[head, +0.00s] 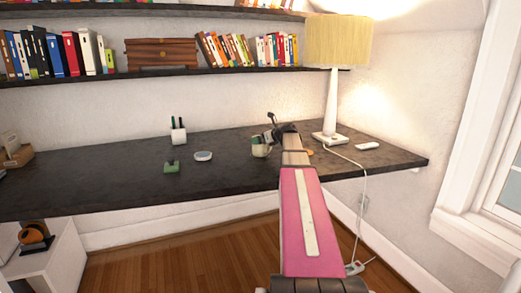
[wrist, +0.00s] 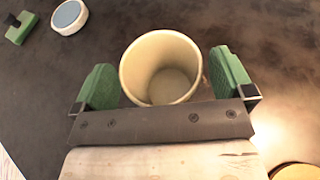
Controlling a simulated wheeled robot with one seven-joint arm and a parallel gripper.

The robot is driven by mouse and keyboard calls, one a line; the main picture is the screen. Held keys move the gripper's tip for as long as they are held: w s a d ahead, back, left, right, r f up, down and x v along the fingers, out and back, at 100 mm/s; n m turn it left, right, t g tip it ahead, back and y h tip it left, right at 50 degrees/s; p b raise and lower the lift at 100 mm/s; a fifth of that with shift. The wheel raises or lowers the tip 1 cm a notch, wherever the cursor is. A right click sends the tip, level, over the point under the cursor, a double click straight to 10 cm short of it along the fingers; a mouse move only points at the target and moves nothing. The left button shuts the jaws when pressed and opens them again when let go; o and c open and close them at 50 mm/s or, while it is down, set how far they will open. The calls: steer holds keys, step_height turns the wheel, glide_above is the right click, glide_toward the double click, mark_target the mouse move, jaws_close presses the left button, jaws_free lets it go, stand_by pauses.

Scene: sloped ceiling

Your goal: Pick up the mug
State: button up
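The mug (wrist: 160,66) is cream-coloured and empty. In the wrist view it stands upright on the dark desk, between the two green fingers of my gripper (wrist: 165,82). The mug's near lower part is hidden behind the gripper's dark bar. In the head view the mug (head: 261,147) is partly hidden by my gripper (head: 270,138), which is at the desk's right half. My gripper is open.
The dark desk (head: 100,178) holds a lamp (head: 331,105) with a cord right of my arm, a small white object (head: 367,145), a pen holder (head: 178,133), a round white-rimmed device (head: 203,156) and a green item (head: 171,167) to the left. A bookshelf (head: 200,76) runs above.

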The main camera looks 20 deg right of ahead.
steer(key=c, duration=1.1)
steer(key=shift+r, duration=0.1)
